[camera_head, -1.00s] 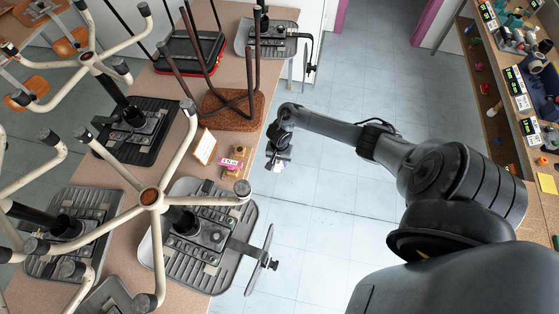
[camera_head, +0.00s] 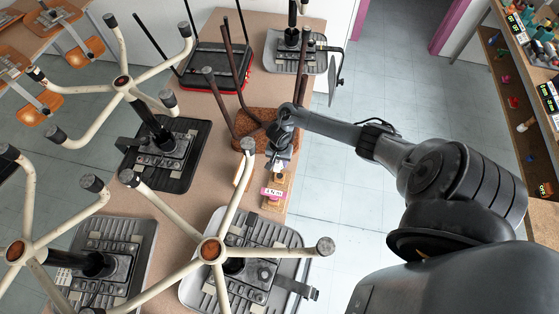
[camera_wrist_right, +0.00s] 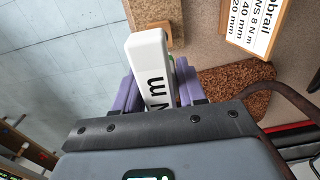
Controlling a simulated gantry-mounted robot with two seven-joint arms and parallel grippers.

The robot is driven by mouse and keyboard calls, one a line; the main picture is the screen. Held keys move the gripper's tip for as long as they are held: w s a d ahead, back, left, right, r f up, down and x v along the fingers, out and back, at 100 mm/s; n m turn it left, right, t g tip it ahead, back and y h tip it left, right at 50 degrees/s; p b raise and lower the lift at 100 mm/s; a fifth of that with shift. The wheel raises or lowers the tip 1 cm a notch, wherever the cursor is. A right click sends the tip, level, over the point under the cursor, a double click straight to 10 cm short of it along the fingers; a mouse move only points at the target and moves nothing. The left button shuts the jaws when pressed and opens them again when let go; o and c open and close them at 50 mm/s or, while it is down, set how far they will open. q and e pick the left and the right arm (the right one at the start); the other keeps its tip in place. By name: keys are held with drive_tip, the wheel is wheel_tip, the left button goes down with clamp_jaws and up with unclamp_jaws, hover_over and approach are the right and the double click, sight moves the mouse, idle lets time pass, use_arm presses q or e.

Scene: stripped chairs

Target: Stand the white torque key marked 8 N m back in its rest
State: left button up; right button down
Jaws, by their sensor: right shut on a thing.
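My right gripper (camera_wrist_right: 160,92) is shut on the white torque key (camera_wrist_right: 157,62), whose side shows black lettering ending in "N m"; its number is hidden. In the head view the gripper (camera_head: 279,157) is above the bench edge, near the cork-coloured chair seat, and only a small white bit of the key shows. A wooden rest (camera_head: 274,205) with a pink-labelled key (camera_head: 273,192) stands just nearer on the bench. A wooden block (camera_wrist_right: 183,32) shows beyond the key in the wrist view; I cannot tell whether it is part of that rest. My left gripper is not in view.
Upturned chairs with cream star bases (camera_head: 210,250) and brown legs (camera_head: 240,80) crowd the bench (camera_head: 190,205). Open floor (camera_head: 340,190) lies right of it; a shelf (camera_head: 500,80) stands far right.

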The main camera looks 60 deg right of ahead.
drive_tip(key=shift+s, duration=0.1)
drive_tip(key=shift+r+p, duration=0.25)
drive_tip(key=shift+p, duration=0.5)
wheel_tip(320, 180, down, 5)
drive_tip(key=b, duration=0.3)
drive_tip(key=shift+r, duration=0.1)
drive_tip(key=shift+f+b, duration=0.3)
drive_tip(key=shift+f, duration=0.25)
drive_tip(key=shift+f, duration=0.1)
drive_tip(key=shift+p, duration=0.4)
idle(0.5)
